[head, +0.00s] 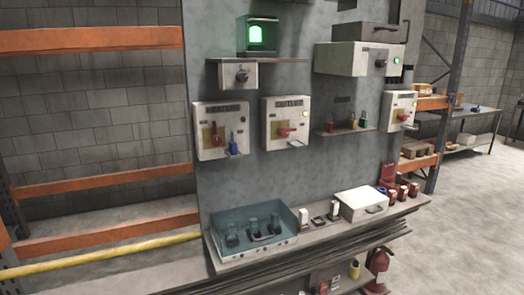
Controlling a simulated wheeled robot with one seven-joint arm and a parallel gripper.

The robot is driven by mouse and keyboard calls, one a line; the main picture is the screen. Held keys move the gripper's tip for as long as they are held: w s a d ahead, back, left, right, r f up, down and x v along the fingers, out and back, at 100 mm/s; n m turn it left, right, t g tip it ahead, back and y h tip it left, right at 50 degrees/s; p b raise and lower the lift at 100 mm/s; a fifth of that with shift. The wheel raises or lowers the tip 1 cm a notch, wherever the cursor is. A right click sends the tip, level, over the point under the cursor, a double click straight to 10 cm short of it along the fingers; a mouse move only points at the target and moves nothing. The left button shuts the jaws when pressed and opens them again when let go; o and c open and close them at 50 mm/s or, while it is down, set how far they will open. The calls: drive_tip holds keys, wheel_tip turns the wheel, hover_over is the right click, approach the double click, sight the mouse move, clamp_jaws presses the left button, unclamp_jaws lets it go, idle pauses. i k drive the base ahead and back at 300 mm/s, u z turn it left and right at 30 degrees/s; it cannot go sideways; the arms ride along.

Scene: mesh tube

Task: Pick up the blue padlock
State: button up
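A small blue padlock (233,147) is at the lower right of the left grey switch box (209,110) on the wall panel. It appears to stand upright on a small ledge, beside the box's red handle (216,137). Whether it is hooked to anything is too small to tell. My gripper is not in view.
Red, yellow (352,122) and green padlocks stand on a small shelf to the right. A second switch box (286,122) is between. Below, a bench shelf (325,232) holds a clear blue bin (281,216) and a white box (361,206). A yellow rail (100,255) crosses the lower left.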

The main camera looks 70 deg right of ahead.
sight(234, 146)
drive_tip(key=k, duration=0.55)
drive_tip(key=z, duration=0.8)
